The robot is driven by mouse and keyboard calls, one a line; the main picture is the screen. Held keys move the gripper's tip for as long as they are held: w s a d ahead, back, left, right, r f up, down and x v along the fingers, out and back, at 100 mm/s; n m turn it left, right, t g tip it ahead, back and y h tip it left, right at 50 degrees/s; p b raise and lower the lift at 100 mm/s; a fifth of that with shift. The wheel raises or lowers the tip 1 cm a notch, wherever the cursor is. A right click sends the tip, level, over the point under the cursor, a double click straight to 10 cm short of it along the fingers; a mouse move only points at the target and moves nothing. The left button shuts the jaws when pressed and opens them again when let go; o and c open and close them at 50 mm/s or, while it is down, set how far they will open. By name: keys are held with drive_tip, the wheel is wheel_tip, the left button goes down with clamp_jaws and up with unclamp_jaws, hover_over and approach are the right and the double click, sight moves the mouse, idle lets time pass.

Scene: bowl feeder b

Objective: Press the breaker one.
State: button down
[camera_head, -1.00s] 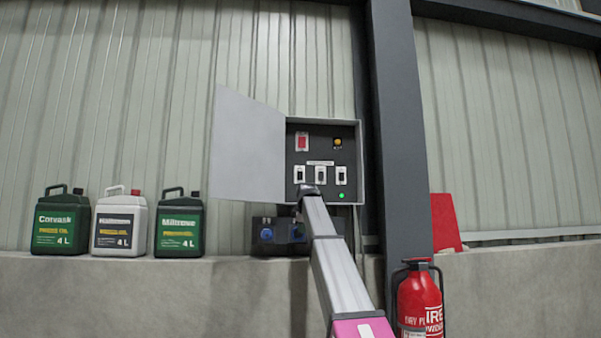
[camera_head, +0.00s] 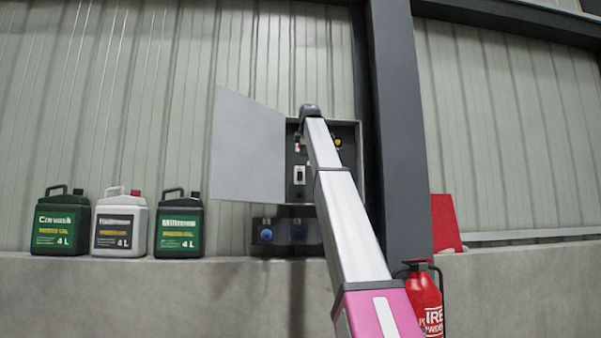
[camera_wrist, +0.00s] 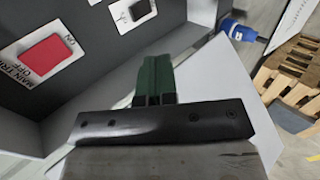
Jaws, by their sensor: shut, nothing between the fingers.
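The breaker panel is a dark panel in an open grey box (camera_head: 345,128) on the wall. The leftmost breaker (camera_head: 299,175), a black rocker on a white plate, shows left of my arm in the head view. A black rocker on a white plate also shows at the top of the wrist view (camera_wrist: 138,11); its number is unreadable. The red main trip switch (camera_wrist: 52,60) is at the left there. My gripper (camera_wrist: 154,62) has green fingers, shut and empty, in front of the panel and apart from both switches. My arm hides the other breakers in the head view.
The box door (camera_head: 247,150) stands open to the left. Several oil cans stand on the ledge at left.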

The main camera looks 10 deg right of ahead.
approach(300, 173)
drive_tip(key=w+f, duration=0.1)
drive_tip(key=f, duration=0.1)
drive_tip(key=w+f, duration=0.1)
drive_tip(key=f, duration=0.1)
drive_tip(key=w+f, duration=0.1)
drive_tip(key=f, duration=0.1)
drive_tip(key=shift+w+a, duration=0.1)
drive_tip(key=shift+w, duration=0.15)
drive_tip(key=shift+w+r, duration=0.1)
drive_tip(key=shift+w, duration=0.65)
drive_tip(key=shift+w+r, duration=0.15)
drive_tip(key=shift+w, duration=0.15)
drive_tip(key=shift+r, duration=0.15)
drive_tip(key=shift+r, duration=0.65)
